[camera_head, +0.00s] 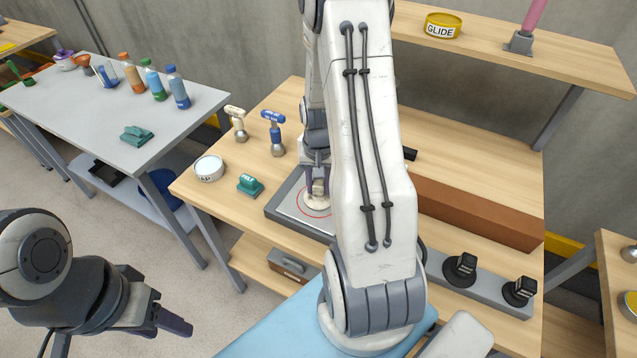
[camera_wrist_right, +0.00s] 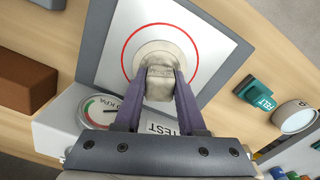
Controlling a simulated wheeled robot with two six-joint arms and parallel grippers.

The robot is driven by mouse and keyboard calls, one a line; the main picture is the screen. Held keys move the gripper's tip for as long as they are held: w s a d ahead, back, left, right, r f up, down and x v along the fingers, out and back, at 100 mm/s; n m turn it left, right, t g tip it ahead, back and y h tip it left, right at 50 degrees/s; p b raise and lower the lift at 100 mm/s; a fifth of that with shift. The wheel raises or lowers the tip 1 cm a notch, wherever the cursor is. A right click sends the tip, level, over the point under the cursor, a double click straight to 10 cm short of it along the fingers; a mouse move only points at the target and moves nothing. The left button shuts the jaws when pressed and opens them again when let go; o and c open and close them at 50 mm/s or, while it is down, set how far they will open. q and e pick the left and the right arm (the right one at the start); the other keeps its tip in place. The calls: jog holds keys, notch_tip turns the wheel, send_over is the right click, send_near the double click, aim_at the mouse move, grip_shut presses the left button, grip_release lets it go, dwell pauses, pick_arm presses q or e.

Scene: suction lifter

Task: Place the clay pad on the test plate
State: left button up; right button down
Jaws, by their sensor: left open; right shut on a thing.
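The clay pad (camera_wrist_right: 158,86), a beige block on a pale round base, is held between the purple fingers of my right gripper (camera_wrist_right: 157,98) in the right wrist view. In the head view my right gripper (camera_head: 318,187) is over the test plate, with the pad's pale base (camera_head: 317,202) below it. The test plate (camera_wrist_right: 205,24) is pale with a red circle and a dark grey frame. The pad's base appears inside the circle; I cannot tell whether it touches the plate. My left gripper (camera_head: 172,322) is open and empty at the lower left, away from the table.
A green felt pad (camera_head: 250,185), a white round tin (camera_head: 209,168) and two small hammer-shaped tools (camera_head: 274,133) stand left of the plate. A pressure gauge (camera_wrist_right: 100,107) and a brown block (camera_wrist_right: 24,82) are close by. My right arm hides part of the table.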

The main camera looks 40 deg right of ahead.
jog(key=shift+f, duration=0.2)
jog(key=shift+c, duration=2.4)
grip_release()
jog(key=shift+r, duration=0.1)
jog(key=shift+r, duration=0.6)
notch_tip(320, 180, up, 11)
jog(key=b, duration=0.1)
